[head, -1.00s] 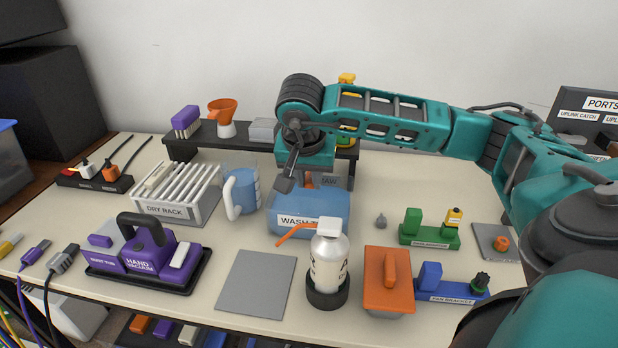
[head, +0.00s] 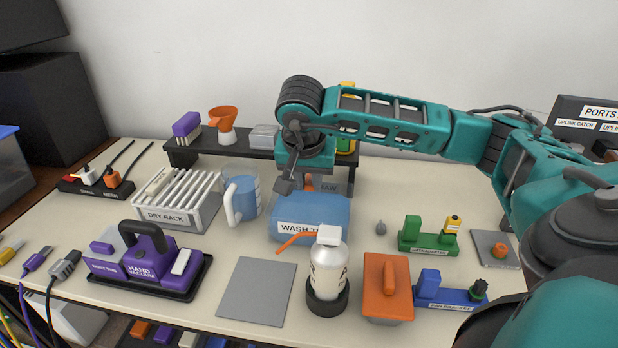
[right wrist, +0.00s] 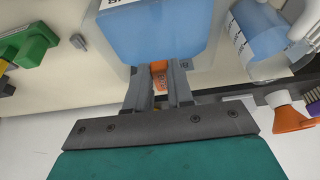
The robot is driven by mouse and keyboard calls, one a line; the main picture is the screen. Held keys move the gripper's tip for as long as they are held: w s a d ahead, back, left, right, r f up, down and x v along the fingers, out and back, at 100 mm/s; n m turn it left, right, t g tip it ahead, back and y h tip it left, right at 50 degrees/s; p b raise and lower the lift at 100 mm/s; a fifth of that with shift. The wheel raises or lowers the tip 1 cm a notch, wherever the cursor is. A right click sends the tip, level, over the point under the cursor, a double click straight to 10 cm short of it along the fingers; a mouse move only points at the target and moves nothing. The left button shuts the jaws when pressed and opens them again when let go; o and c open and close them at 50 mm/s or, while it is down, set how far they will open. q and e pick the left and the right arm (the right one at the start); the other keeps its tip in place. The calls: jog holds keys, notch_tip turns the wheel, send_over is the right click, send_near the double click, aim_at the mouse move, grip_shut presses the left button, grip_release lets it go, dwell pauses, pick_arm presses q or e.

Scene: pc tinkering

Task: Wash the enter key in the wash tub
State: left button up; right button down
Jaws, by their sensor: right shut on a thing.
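The wash tub (head: 310,212) is a blue, open box with a white label, standing in the middle of the table. My right gripper (right wrist: 160,72) points down at the tub from above its far side. It is shut on a small orange piece, seemingly the enter key (right wrist: 158,70); any lettering on it is too small to read. In the right wrist view the blue tub (right wrist: 150,35) lies just beyond the fingertips. Whether the key touches the water cannot be told. In the head view my wrist and arm hide much of the grip. My left gripper is not in view.
A white bottle with an orange spout (head: 328,265) stands close in front of the tub. A blue jug (head: 243,196) and the dry rack (head: 170,216) are to its left. A dark shelf (head: 215,150) runs behind. A grey mat (head: 257,292) lies bare in front.

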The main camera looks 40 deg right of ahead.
jog(key=shift+r, duration=0.1)
dwell(0.4)
notch_tip(320, 180, up, 4)
jog(key=p, duration=0.3)
dwell(0.3)
jog(key=shift+a, duration=0.1)
